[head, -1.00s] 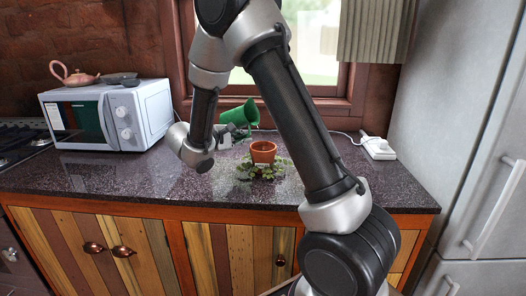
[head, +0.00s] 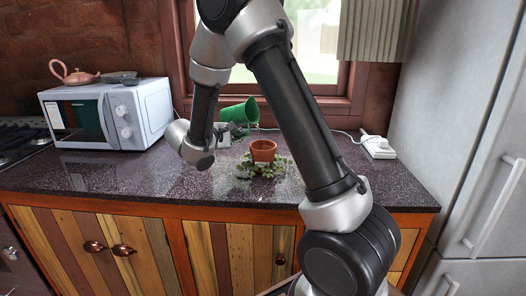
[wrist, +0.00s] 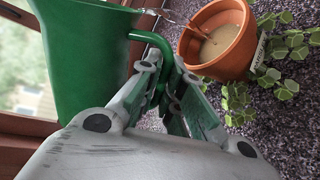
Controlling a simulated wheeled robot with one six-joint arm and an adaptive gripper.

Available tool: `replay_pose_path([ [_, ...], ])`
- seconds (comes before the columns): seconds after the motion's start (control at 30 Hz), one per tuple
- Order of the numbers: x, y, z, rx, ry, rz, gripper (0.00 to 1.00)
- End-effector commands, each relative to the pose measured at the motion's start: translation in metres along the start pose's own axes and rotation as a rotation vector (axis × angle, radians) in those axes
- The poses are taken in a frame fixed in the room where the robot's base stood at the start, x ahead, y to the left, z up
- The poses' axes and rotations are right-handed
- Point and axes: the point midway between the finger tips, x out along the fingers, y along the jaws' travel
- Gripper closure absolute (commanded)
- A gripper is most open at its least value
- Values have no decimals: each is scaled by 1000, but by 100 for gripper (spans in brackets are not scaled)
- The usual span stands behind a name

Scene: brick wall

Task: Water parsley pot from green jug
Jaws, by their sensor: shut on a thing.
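The green jug (head: 238,112) is tipped well over, its mouth toward the right, in the air beside and above the terracotta pot (head: 263,151). In the wrist view the jug (wrist: 82,55) fills the upper left, and my gripper (wrist: 168,85) is shut on its handle. A thin clear streak, which looks like water, runs from the jug's side to the soil inside the pot (wrist: 236,55). The pot stands upright on the counter with a small label on its side. Green leaves (wrist: 290,50) spread around its base. In the head view my gripper (head: 230,132) is partly hidden.
The dark speckled counter (head: 120,180) is clear in front of the pot. A white microwave (head: 110,113) with a teapot (head: 73,74) on top stands at the left. A white socket box (head: 378,147) with a cable lies at the right, near the fridge (head: 455,130). A window is behind.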

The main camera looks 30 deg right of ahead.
Motion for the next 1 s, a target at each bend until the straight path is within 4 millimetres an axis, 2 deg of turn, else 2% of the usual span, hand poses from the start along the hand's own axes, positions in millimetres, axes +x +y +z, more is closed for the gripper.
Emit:
replay_pose_path([
  [0.37,0,0,0,-1,-1,2,100],
  [0.47,2,-8,2,-125,-42,3,100],
  [0.6,-1,5,17,-314,-108,6,100],
  [1.0,-2,8,24,-462,-158,7,100],
])
